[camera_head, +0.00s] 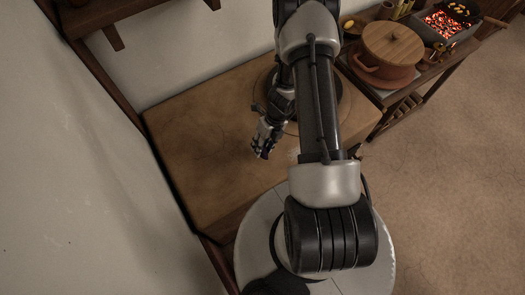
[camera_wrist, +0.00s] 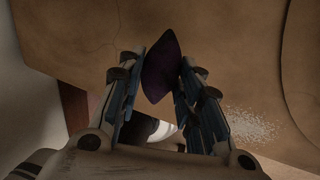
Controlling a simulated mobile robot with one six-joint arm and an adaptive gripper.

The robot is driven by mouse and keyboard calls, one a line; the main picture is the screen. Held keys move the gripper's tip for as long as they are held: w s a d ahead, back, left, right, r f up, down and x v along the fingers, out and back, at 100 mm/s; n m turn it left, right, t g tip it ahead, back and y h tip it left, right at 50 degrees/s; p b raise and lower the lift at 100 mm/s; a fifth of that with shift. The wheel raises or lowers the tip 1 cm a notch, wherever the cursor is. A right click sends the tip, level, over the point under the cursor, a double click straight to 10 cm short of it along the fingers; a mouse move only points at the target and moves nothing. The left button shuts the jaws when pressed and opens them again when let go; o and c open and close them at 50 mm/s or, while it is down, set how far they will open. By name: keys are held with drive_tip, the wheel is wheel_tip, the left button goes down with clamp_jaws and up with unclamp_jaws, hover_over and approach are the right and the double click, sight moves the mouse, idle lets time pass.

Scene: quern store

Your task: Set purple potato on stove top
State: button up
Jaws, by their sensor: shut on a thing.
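The purple potato (camera_wrist: 162,68) is dark and pointed at its ends. It sits between the two fingers of my gripper (camera_wrist: 160,85) in the wrist view, and the fingers close on its sides. In the head view my gripper (camera_head: 263,145) hangs over the front middle of a tan, cracked clay-like top (camera_head: 195,130), which looks like the stove top. The potato is too small and covered to make out clearly there. I cannot tell whether it touches the surface. A round ring (camera_head: 346,105) with a dark disc marks the right part of this top, partly hidden by my arm.
A lidded clay pot (camera_head: 388,72) stands on a side table at the right. A brazier of glowing coals (camera_head: 447,27) is beyond it. White grains (camera_wrist: 252,125) lie on the top near my gripper. The left part of the top is clear. A wall borders the left.

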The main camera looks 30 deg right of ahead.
drive_tip(key=shift+f+b, duration=0.6)
drive_tip(key=shift+f, duration=1.15)
drive_tip(key=shift+f, duration=0.2)
drive_tip(key=o, duration=1.2)
drive_tip(key=shift+r, duration=0.15)
